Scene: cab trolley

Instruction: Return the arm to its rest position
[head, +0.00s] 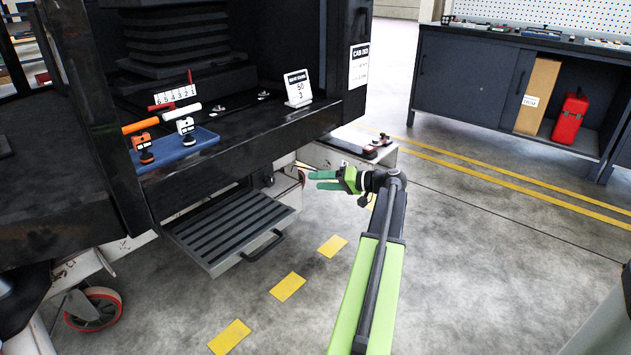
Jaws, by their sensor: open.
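My gripper (322,180) is at the end of my extended green and black arm, near the middle of the head view. Its green fingers point left toward the cab trolley. The fingers are apart and nothing shows between them. The gripper is in front of the trolley's lower right corner, below the black shelf (235,130) and to the right of the ribbed step (228,225). I cannot tell exactly how far it is from the white trolley frame behind it.
A blue mat (180,150) on the shelf holds orange-handled and white-handled tools. A sign card (298,88) stands at the shelf's right. A dark workbench (460,75) with a red canister (570,118) stands at the back right. Open concrete floor (470,250) lies right of my arm.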

